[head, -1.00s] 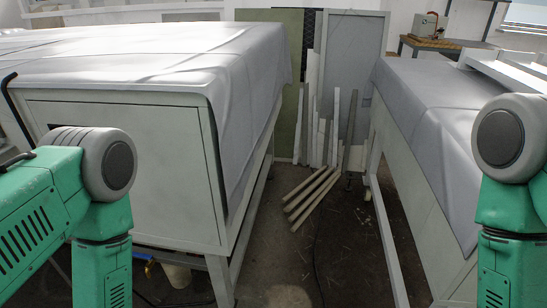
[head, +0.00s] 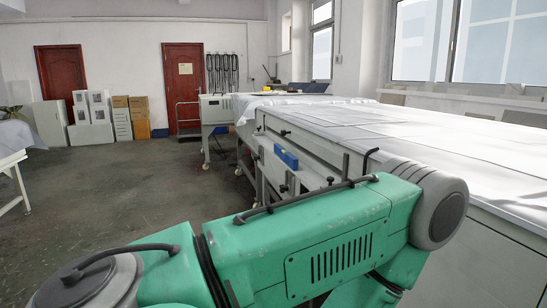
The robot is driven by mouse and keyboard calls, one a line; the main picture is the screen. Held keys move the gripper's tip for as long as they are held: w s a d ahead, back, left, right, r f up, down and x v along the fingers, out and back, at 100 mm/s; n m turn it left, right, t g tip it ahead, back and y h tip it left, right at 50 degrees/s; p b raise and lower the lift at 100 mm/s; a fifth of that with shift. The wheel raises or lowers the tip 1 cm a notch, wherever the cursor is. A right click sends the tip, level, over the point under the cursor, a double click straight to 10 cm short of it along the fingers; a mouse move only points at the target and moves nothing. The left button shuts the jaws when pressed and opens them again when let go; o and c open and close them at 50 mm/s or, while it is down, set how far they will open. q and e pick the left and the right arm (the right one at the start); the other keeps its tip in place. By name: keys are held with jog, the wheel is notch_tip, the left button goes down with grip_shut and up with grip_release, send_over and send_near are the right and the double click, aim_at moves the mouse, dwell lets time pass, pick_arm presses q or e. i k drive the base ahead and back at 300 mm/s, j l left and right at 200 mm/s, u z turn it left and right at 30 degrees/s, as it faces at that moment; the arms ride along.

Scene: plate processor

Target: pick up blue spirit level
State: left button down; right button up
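A small blue bar (head: 286,156), which looks like the blue spirit level, is at the side of the long machine (head: 300,142), right of the middle of the head view. It sits on or against the machine's side, below the covered top; I cannot tell exactly how it is supported. One of my green arms crosses the foreground below and in front of it. Neither gripper shows in the head view.
The long machine with a white-covered top (head: 420,130) fills the right side. Open concrete floor (head: 150,190) lies to the left. A white table (head: 14,160) stands at the left edge. Cardboard boxes (head: 131,115), white cabinets (head: 90,125) and red doors (head: 183,85) are at the back.

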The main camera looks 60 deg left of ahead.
aim_at(289, 159)
jog(key=u, duration=2)
jog(key=z, duration=0.45)
jog(key=i+j+z, duration=0.2)
jog(key=z, duration=0.2)
jog(key=i+j+z, duration=0.15)
jog(key=j+z, duration=0.3)
jog(key=i+j+z, duration=0.15)
jog(key=j+z, duration=0.25)
